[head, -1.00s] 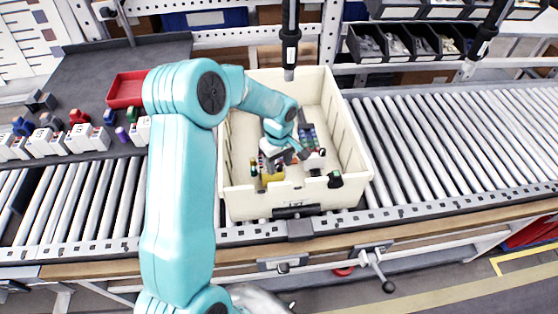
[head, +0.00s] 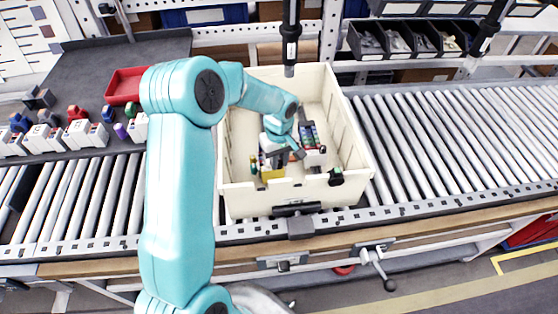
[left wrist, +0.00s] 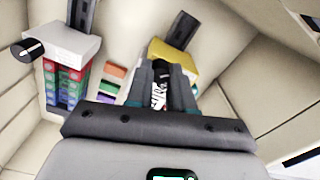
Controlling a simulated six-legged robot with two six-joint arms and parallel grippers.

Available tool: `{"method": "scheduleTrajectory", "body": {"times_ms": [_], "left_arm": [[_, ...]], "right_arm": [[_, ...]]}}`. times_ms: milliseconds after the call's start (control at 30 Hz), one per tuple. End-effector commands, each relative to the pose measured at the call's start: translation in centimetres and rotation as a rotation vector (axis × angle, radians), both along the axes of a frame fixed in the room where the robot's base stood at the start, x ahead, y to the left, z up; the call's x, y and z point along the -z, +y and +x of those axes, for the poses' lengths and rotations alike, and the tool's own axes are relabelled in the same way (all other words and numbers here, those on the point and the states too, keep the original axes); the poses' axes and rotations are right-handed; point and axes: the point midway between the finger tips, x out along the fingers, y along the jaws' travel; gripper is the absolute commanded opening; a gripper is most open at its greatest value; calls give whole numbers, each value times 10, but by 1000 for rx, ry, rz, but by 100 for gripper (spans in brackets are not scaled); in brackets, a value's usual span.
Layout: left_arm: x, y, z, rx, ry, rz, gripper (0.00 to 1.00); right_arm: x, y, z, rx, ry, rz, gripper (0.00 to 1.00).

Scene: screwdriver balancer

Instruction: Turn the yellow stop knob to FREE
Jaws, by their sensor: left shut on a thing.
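A yellow block (head: 272,174) is low in the cream crate (head: 360,150), near its front wall. It also shows in the left wrist view (left wrist: 168,54), with a dark upright part rising from it. I cannot make out a knob or any FREE marking on it. My left gripper (head: 275,160) reaches down into the crate at this block. In the wrist view its two grey fingers (left wrist: 160,84) are close together at the block's near side. A dark piece with white and red marks (left wrist: 158,96) shows between them. My right gripper is not in view.
A white block (left wrist: 62,42) with a black round knob and coloured rows stands beside in the crate. Crate walls enclose my gripper closely. A black cylindrical tool (head: 290,45) hangs over the crate's back. The roller conveyor (head: 460,140) on the right is clear.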

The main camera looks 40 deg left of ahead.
Motion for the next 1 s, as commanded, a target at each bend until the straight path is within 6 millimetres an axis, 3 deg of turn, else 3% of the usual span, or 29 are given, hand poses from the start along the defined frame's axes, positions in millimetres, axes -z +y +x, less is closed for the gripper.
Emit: {"method": "scheduleTrajectory", "body": {"times_ms": [400, 1000], "left_arm": [[0, 2, 2, 381, -7, 5, 0], [-2, 1, 3, 950, -9, 7, 0]], "right_arm": [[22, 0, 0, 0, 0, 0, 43], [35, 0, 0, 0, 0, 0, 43]]}}
